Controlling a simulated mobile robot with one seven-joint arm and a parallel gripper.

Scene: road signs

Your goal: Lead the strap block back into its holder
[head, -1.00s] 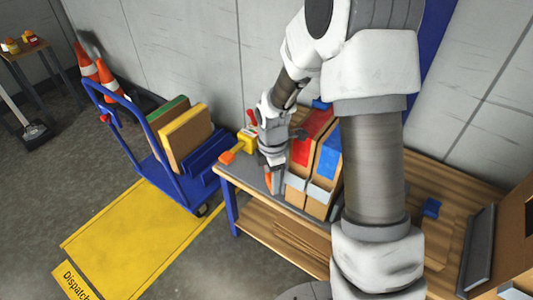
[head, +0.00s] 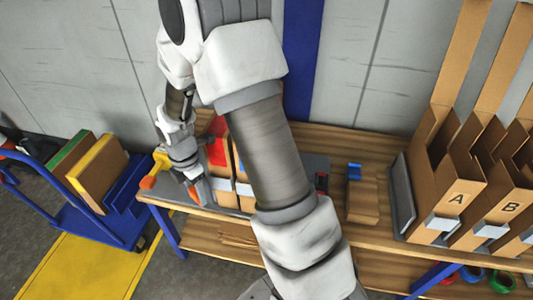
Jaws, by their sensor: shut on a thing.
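My gripper (head: 197,190) points down at the left end of the wooden table, just left of the cardboard boxes. It is shut on a small orange piece (head: 193,194), which I take to be the strap block; the fingers hide most of it. I cannot tell whether it touches the grey mat (head: 172,190) below. A yellow and orange tool (head: 160,162) lies on the table left of my gripper. I cannot make out the holder for certain.
Boxes with red tops (head: 217,150) stand close right of my gripper, partly behind my arm. A blue cart (head: 75,215) stands left.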

